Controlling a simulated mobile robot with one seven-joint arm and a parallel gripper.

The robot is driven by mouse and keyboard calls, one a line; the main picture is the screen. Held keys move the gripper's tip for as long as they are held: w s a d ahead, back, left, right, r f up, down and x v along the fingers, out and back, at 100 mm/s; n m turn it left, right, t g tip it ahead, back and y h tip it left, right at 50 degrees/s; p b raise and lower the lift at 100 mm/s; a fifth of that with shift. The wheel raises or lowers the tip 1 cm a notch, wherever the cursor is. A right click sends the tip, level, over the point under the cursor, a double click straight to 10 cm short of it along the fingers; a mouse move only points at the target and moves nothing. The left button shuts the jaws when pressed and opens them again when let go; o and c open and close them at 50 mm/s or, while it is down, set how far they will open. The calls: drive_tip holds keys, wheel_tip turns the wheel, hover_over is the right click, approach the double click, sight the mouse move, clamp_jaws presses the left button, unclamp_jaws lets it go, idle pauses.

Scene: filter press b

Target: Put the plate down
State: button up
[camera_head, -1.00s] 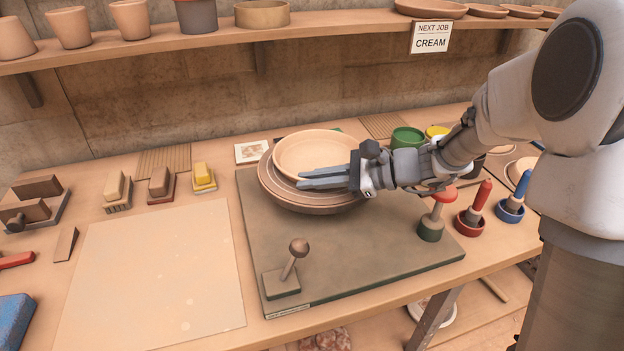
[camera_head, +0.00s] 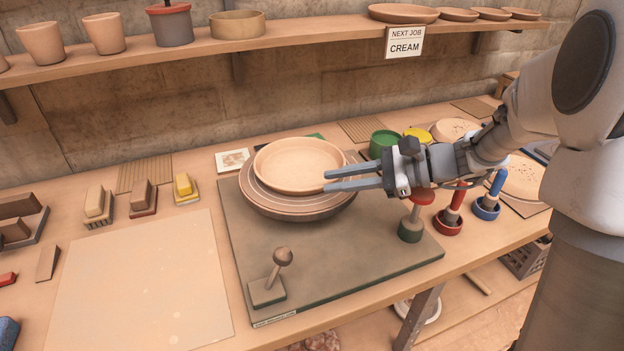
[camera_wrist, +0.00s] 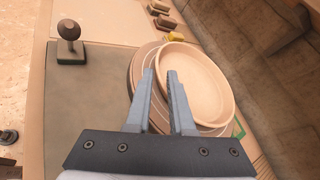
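The plate (camera_head: 298,163), a pale round clay dish with a raised rim, sits upright on a wider brown ringed round base (camera_head: 262,200) on the dark green board. In the wrist view the plate (camera_wrist: 198,85) overlaps the base and lies toward its right side. My gripper (camera_head: 326,180) is at the plate's right edge in the head view, its two grey fingers apart and empty. In the wrist view the gripper (camera_wrist: 160,73) has a clear gap between its fingertips, and the right fingertip overlaps the plate's near rim. I cannot tell whether it touches.
A knobbed lever (camera_head: 275,275) stands on the board's front left corner. A red-topped stamp (camera_head: 415,215) stands under my gripper, with red (camera_head: 452,210) and blue (camera_head: 490,195) handled tools to the right. A pale blank sheet (camera_head: 145,285) lies left. A shelf (camera_head: 180,60) runs behind.

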drive_tip(key=s+d+r+n+t+h, duration=0.2)
drive_tip(key=s+d+n+h, duration=0.5)
drive_tip(key=s, duration=0.3)
drive_tip(key=s+d+r+n+t+h, duration=0.2)
drive_tip(key=s+d+n+h, duration=0.5)
drive_tip(key=s, duration=0.3)
wheel_tip(320, 180, up, 11)
drive_tip(key=a+p, duration=0.1)
drive_tip(key=p, duration=1)
drive_tip(key=shift+w+n, duration=0.2)
drive_tip(key=shift+n, duration=0.1)
